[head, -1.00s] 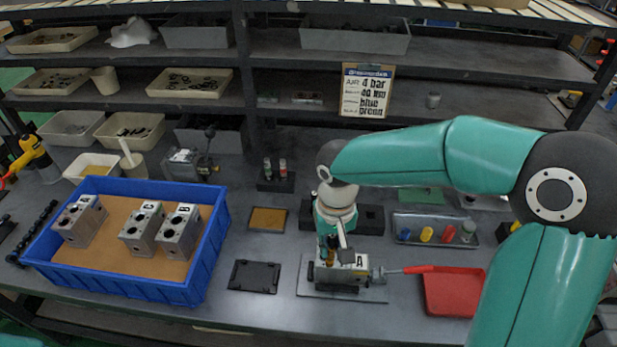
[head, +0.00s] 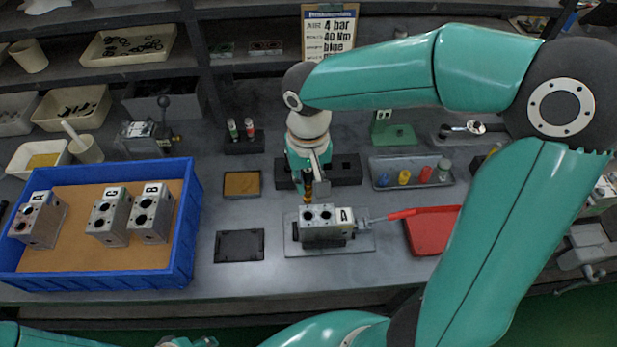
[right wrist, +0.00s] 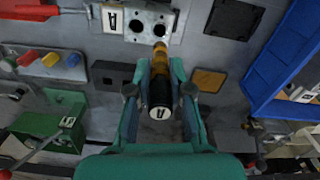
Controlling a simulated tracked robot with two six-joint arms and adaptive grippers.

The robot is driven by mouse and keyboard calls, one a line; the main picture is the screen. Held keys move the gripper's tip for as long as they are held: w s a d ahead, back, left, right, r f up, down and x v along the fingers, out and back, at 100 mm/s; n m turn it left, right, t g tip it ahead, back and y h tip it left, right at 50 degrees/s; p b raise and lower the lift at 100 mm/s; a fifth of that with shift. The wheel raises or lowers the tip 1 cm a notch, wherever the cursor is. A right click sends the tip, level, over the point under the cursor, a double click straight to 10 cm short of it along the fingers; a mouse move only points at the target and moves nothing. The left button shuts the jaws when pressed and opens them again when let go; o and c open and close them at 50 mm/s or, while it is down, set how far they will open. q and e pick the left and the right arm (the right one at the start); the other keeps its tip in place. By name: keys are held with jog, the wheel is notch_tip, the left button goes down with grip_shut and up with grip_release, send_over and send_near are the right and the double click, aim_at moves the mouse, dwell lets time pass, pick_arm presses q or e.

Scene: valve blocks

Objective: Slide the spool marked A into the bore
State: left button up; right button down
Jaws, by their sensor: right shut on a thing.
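My right gripper (head: 308,172) is shut on the spool marked A (right wrist: 160,85), a black and amber rod with a white A label on its near end. In the head view the spool (head: 308,188) hangs roughly upright at the far edge of the grey valve block marked A (head: 328,226). The right wrist view shows the block's (right wrist: 115,22) face with two dark bores. The spool's far tip lies close to one bore, which is still visible; contact cannot be told. A sliver of what seems my left gripper (head: 190,342) shows at the bottom edge, its fingers unclear.
The block sits on a grey plate (head: 362,247) with a red-handled tool (head: 405,213) at its right, beside a red tray (head: 432,238). A blue bin (head: 187,225) with several blocks stands left. A tray of coloured parts (head: 412,172) lies behind right.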

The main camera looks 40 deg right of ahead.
aim_at(308, 203)
jog(key=shift+f+b, duration=2.2)
jog(key=shift+f, duration=0.5)
jog(key=shift+f+b, duration=3.15)
jog(key=shift+f, duration=0.15)
jog(key=c, duration=1)
grip_release()
notch_tip(308, 203, up, 12)
jog(key=shift+f, duration=0.1)
